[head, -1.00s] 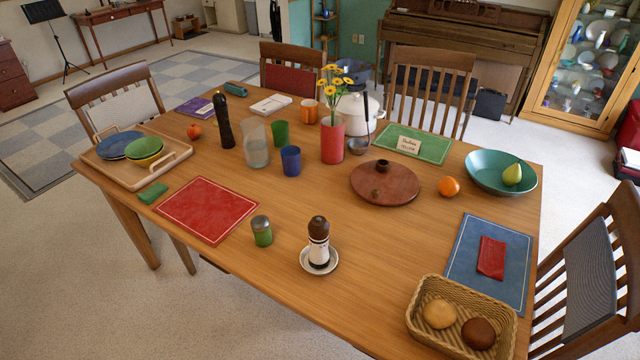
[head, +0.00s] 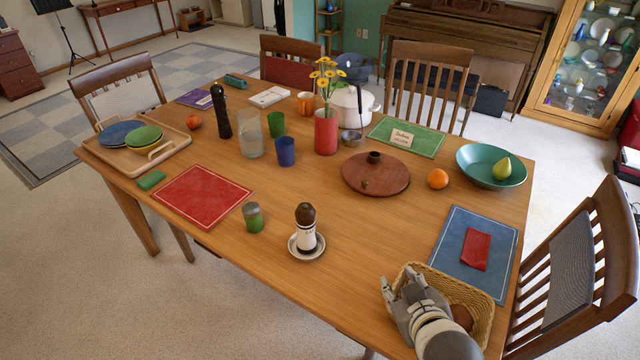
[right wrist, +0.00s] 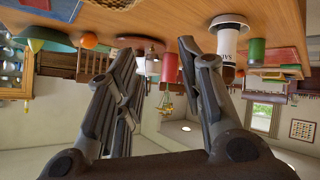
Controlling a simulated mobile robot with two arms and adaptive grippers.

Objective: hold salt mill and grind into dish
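The salt mill (head: 306,230) is white with a dark brown top and a dark band. It stands upright on a small white saucer (head: 293,249) near the table's front. In the right wrist view, which is upside down, the mill (right wrist: 226,46) shows part of its lettering. A wide teal dish (head: 475,172) with a green pear in it is at the back right. My right gripper (head: 401,281) is over the left side of the bread basket, right of and nearer than the mill. Its fingers (right wrist: 160,75) are apart with nothing between them. My left gripper is out of view.
The wicker basket (head: 486,319) lies partly under my right arm. The table between mill and basket is clear.

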